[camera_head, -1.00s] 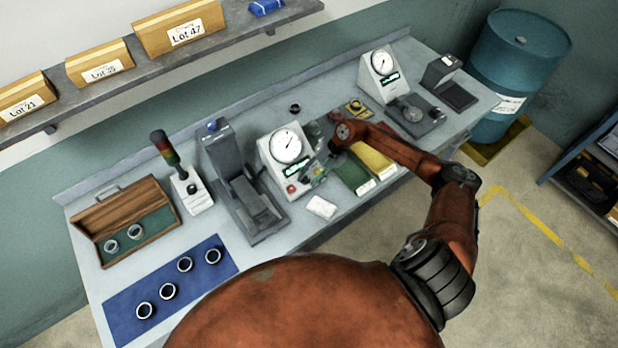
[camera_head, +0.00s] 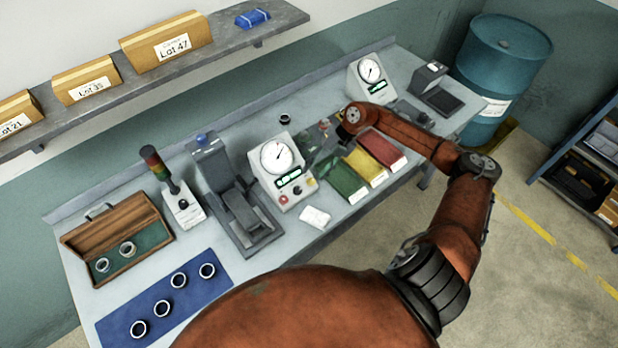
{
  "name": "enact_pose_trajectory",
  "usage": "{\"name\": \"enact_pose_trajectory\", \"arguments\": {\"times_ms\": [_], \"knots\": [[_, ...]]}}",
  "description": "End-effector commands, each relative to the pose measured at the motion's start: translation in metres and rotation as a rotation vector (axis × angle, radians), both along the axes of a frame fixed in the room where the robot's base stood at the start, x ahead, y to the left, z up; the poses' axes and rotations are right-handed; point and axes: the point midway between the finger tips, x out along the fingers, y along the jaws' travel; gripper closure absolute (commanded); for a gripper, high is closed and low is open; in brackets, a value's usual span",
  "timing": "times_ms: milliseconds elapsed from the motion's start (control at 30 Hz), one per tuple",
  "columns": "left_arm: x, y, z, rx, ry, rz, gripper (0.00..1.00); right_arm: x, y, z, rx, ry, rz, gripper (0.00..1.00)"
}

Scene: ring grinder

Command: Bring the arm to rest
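My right arm (camera_head: 440,150) comes up from below right and reaches back over the bench. Its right gripper (camera_head: 318,148) hangs small and dark beside the dial gauge (camera_head: 277,157), above the back of the colored trays. Its fingertips are too unclear to tell whether they are open or shut, and I make out nothing held. My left gripper is out of view. Several metal rings lie on the blue mat (camera_head: 152,287), and two rings (camera_head: 127,248) sit in the open wooden case. A dark ring-like piece (camera_head: 285,118) stands behind the gauge.
A grey press-like fixture (camera_head: 235,200), a signal light (camera_head: 160,170) and a second gauge (camera_head: 371,80) stand on the bench. A blue drum (camera_head: 500,65) is at the right end.

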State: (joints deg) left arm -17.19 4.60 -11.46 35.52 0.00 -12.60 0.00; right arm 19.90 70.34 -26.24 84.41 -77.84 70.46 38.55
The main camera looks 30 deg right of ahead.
Motion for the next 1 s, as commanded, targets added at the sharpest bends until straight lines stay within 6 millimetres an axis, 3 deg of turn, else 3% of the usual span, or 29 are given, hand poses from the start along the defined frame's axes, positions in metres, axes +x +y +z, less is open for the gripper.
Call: {"name": "enact_pose_trajectory", "arguments": {"times_ms": [200,733,867,1000], "knots": [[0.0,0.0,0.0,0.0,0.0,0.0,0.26,-0.002,-0.006,0.01,0.0,0.0,0.0,0.63],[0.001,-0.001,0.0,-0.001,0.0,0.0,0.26,-0.001,-0.003,0.01,0.007,-0.004,0.0,0.63],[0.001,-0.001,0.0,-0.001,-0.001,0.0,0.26,0.006,0.028,0.009,0.09,-0.063,-0.002,0.63],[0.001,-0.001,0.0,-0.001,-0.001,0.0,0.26,0.026,0.104,0.027,0.332,-0.231,-0.069,0.63]]}}
